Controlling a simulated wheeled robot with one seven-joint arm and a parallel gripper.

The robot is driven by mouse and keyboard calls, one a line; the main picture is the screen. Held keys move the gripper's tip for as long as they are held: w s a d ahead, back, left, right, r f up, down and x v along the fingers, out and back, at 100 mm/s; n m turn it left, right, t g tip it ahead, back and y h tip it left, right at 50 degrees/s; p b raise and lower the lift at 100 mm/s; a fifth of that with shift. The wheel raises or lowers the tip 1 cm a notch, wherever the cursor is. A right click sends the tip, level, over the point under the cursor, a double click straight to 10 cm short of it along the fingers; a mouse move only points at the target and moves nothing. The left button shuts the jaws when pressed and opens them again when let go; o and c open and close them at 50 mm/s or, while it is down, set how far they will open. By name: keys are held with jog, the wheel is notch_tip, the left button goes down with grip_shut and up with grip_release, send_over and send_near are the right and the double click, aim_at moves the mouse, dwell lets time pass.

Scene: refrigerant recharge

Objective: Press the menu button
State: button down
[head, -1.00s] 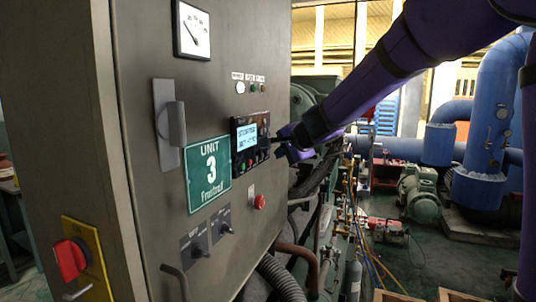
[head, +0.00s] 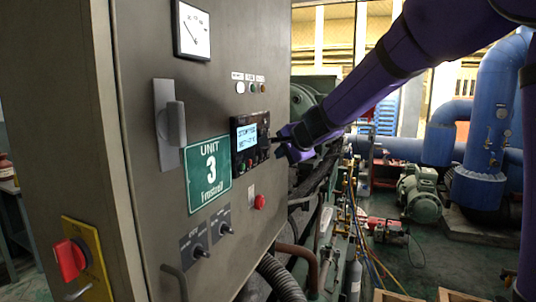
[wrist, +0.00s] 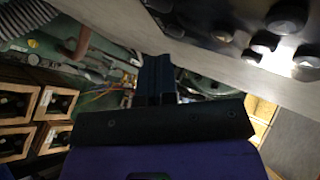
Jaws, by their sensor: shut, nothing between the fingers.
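The controller (head: 250,142) is a dark panel with a lit blue-white display (head: 246,137) on the grey cabinet's front. Small buttons (head: 249,163) sit below the display; their labels are too small to read, so I cannot tell which is the menu button. In the wrist view, several dark round buttons (wrist: 265,41) show at the upper right. My gripper (head: 280,138) is shut and empty, with its tip close to the controller's right edge in the head view. In the wrist view its fingers (wrist: 155,78) lie left of the buttons, apart from them.
The cabinet also carries a grey handle (head: 175,122), a green Unit 3 sign (head: 208,173), a red button (head: 260,202), two black switches (head: 210,240) and a red rotary switch (head: 70,259). Pipes and hoses (head: 280,278) run below right. Wooden crates (wrist: 15,105) show in the wrist view.

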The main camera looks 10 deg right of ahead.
jog(key=shift+a, duration=0.1)
jog(key=shift+w+a, duration=0.25)
jog(key=shift+w, duration=0.05)
jog(key=shift+w+a, duration=0.2)
jog(key=shift+a, duration=0.1)
dwell(0.9)
dwell(0.3)
jog(key=shift+s+d, duration=0.5)
jog(key=shift+d, duration=0.1)
jog(key=shift+d, duration=0.1)
jog(key=s+d, duration=0.1)
jog(key=d, duration=0.1)
jog(key=s+d, duration=0.2)
dwell(0.5)
dwell(0.3)
